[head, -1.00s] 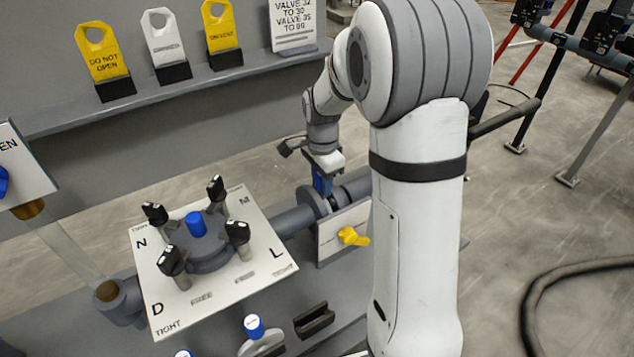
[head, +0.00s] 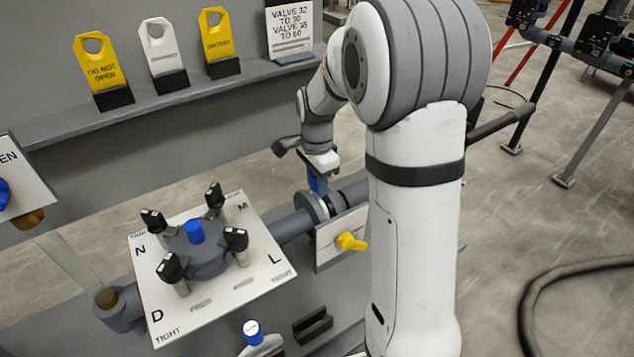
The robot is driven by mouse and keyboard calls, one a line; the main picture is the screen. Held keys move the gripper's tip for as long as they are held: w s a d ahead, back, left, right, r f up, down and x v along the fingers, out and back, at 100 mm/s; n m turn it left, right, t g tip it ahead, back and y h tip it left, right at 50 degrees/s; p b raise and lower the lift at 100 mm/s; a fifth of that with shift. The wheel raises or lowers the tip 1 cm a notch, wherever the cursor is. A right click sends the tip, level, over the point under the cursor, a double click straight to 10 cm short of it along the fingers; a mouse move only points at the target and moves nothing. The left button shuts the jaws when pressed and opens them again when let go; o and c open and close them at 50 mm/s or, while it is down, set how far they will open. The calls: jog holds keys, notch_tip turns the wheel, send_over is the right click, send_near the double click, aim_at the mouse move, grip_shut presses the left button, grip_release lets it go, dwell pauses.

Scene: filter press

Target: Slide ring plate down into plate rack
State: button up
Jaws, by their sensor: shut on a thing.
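My gripper (head: 318,176) is shut on the blue handle (head: 318,186) of the ring plate. The handle is upright above the grey pipe (head: 290,226), at a round grey flange-like part (head: 316,207). The ring itself is hard to tell from the flange, so I cannot tell how deep it sits between the pipe parts. A dark slotted block (head: 313,325), possibly the plate rack, stands on the lower ledge and looks empty. To its left a grey plate (head: 262,347) with a blue knob stands upright, cut off by the bottom edge.
A white lettered panel (head: 255,295) with several black clamp knobs and a blue cap lies left of the pipe. A yellow valve handle (head: 350,241) sits on a small plate by the pipe. Yellow and white tags (head: 160,50) stand on the back shelf. My arm hides the right side.

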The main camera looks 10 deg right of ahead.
jog(key=shift+r+p, duration=3.95)
jog(key=shift+r, duration=2.2)
jog(key=shift+s, duration=0.1)
